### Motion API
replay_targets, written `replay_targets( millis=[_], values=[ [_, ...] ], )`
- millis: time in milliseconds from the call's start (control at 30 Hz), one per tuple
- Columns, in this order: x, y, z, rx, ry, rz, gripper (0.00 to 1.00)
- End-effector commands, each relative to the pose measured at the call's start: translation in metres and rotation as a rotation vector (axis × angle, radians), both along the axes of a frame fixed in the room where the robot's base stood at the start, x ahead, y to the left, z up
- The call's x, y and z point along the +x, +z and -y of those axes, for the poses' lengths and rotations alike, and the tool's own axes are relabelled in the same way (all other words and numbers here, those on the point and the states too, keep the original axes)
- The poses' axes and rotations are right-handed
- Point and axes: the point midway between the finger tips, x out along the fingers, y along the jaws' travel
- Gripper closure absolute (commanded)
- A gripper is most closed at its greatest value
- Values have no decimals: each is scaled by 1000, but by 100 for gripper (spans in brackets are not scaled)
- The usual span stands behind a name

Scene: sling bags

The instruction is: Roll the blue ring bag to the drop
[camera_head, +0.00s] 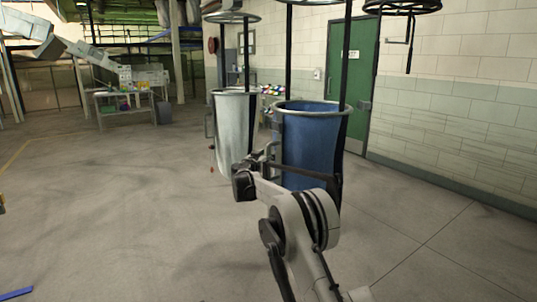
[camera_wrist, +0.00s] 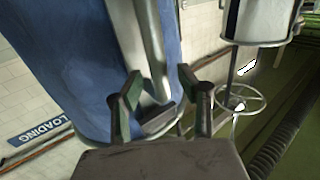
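The blue ring bag (camera_head: 308,135) hangs upright from a pale top ring in the head view, right of centre. In the wrist view its blue side (camera_wrist: 75,65) fills the left and middle, with a pale grey upright bar (camera_wrist: 150,45) along it. My gripper (camera_head: 268,155) is at the bag's left side in the head view. In the wrist view its two dark green fingers (camera_wrist: 158,82) stand apart, with the grey bar's lower part showing between them. I cannot tell whether either finger touches the bar. My arm hides part of the bag's lower front.
A white ring bag (camera_head: 235,130) hangs just left of the blue one. Dark posts and rings rise above both. A green door (camera_head: 352,75) and block wall are behind on the right. A work table (camera_head: 125,102) stands far left. The floor at left is open.

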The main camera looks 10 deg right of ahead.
Motion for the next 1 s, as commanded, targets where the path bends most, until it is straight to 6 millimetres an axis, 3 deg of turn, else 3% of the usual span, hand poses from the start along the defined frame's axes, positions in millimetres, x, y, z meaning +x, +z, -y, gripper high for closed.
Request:
replay_targets(
  millis=[200,567,867,1000],
  values=[
    [13,0,9,0,-1,0,64],
    [16,0,10,0,0,0,64],
    [16,0,10,0,0,0,100],
    [16,0,10,0,0,0,100]
  ],
)
